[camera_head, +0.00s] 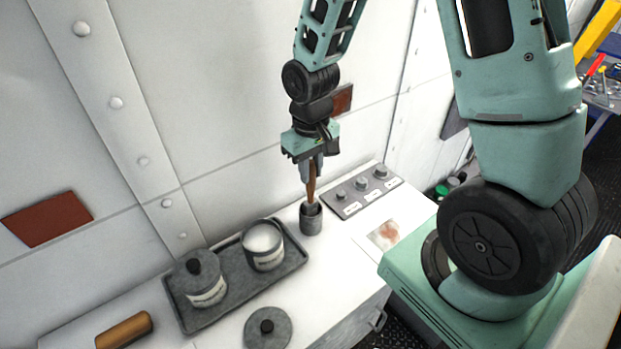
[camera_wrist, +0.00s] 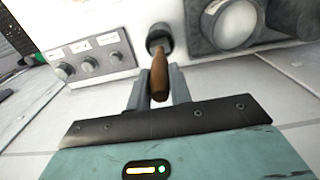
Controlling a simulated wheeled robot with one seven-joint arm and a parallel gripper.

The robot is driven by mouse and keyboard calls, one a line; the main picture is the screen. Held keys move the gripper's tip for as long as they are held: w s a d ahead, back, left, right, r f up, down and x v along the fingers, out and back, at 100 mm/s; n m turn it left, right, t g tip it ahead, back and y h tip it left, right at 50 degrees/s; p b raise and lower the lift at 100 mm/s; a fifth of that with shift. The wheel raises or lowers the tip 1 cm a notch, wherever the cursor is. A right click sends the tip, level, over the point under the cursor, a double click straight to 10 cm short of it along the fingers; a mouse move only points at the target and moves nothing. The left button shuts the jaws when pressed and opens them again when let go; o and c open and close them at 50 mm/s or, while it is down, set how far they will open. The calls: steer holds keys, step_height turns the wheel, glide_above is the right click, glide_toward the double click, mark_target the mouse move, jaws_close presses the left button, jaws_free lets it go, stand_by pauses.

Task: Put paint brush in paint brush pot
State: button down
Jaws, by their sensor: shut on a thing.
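The paint brush (camera_head: 311,185) has a brown wooden handle and points downward. My gripper (camera_head: 311,172) is shut on its handle, and the handle (camera_wrist: 159,76) also shows between the fingers (camera_wrist: 159,88) in the wrist view. The paint brush pot (camera_head: 311,221) is a small dark grey cylinder on the white counter. The brush's lower end is at the pot's mouth. In the wrist view the pot (camera_wrist: 158,34) lies just beyond the brush's far end. I cannot tell how deep the tip sits inside.
A grey tray (camera_head: 296,259) left of the pot holds an open can (camera_head: 263,250) and a lidded can (camera_head: 203,285). A loose lid (camera_head: 268,328) and a brown cylinder (camera_head: 124,330) lie in front. A knob panel (camera_head: 362,191) is right of the pot. The wall stands close behind.

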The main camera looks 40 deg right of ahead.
mark_target(311, 202)
steer(key=shift+f, duration=1.7)
steer(key=shift+f, duration=0.1)
steer(key=c, duration=1.3)
jaws_free()
